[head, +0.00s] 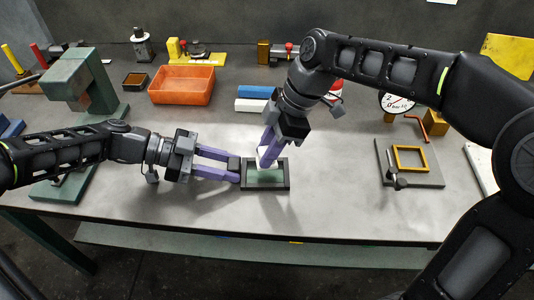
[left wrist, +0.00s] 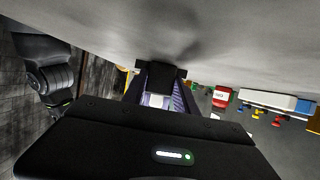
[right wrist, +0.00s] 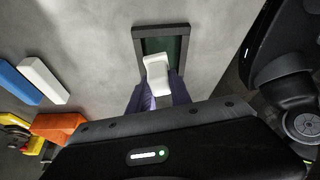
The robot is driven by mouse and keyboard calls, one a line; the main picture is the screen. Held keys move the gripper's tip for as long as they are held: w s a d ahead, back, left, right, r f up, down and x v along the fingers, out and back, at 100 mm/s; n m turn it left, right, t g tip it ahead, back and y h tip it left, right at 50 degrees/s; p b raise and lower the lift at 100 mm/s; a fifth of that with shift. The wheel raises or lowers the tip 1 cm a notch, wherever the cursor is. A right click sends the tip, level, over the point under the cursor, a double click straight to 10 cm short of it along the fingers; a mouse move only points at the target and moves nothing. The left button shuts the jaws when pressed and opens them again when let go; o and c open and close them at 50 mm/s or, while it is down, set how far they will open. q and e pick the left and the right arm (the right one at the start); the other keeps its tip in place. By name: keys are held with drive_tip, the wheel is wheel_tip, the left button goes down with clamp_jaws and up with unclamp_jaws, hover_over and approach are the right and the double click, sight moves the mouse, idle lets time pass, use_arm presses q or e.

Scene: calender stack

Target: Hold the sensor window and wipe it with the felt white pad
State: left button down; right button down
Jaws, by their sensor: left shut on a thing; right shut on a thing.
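The sensor window is a dark rectangular frame (head: 286,176) around a greenish pane (head: 266,176), lying at the front middle of the bench. My left gripper (head: 236,168) is shut on the window's left side; its purple fingers lie low over the bench. The left wrist view shows the dark end of the window (left wrist: 161,68) between the fingers. My right gripper (head: 266,154) points down and is shut on the white felt pad (right wrist: 157,76). The pad is over the pane, at the end towards the fingers in the right wrist view. I cannot tell whether it touches the glass.
An orange tray (head: 182,86), a blue block (head: 257,92) and a white block (head: 252,105) lie behind. A grey plate with a yellow frame (head: 410,159) is at the right. A green machine (head: 78,82) stands at the left. Bare bench lies right of the window.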

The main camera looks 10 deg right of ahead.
drive_tip(key=shift+r, duration=2.25)
drive_tip(key=shift+r, duration=0.1)
drive_tip(key=shift+r, duration=1.4)
use_arm(q)
drive_tip(key=c, duration=0.9)
unclamp_jaws()
drive_tip(key=shift+a, duration=0.1)
drive_tip(key=v, duration=1.2)
